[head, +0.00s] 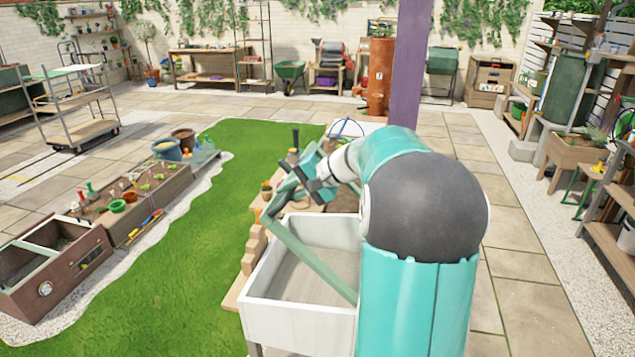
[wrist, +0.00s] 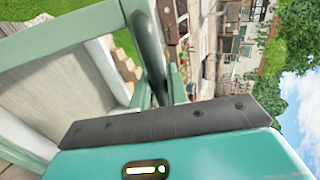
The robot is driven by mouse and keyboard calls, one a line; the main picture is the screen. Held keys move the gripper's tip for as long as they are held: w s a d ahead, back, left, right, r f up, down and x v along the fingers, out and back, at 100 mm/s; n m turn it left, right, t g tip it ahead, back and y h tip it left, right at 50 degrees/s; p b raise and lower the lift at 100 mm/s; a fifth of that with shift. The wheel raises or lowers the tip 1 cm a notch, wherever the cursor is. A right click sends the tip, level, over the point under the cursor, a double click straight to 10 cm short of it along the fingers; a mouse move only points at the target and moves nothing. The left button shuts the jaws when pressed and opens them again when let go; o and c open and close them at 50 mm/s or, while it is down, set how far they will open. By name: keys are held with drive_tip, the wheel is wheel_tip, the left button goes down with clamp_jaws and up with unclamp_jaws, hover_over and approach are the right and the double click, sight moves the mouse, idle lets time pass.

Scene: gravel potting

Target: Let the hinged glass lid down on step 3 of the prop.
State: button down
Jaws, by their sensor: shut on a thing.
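The hinged lid (head: 312,262) has a pale green frame and is tilted up over a white box (head: 288,318). Its frame also fills the left of the wrist view (wrist: 60,45). The wooden stepped prop (head: 251,255) stands at the box's left side, and its steps show through the lid in the wrist view (wrist: 124,64). My gripper (head: 307,181) is shut on the lid's frame near its raised edge. I cannot tell whether the lid touches any step. My arm hides the right part of the box and lid.
A purple post (head: 408,65) rises behind my arm. Green lawn (head: 190,270) lies open to the left, with a brown planter box (head: 50,265) beyond it. Paving on the right is clear.

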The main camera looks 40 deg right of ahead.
drive_tip(key=w+a+f+g+h, duration=0.2)
drive_tip(key=w+a+f+g, duration=0.1)
drive_tip(key=f, duration=0.6)
drive_tip(key=w+a+f+g+h, duration=0.2)
drive_tip(key=w+a+f, duration=0.3)
drive_tip(key=f, duration=0.5)
drive_tip(key=shift+w+a+g+h, duration=0.15)
drive_tip(key=shift+w+g+h, duration=0.3)
drive_tip(key=shift+w, duration=0.9)
drive_tip(key=c, duration=1.4)
unclamp_jaws()
drive_tip(key=shift+f, duration=0.1)
drive_tip(key=v, duration=1.4)
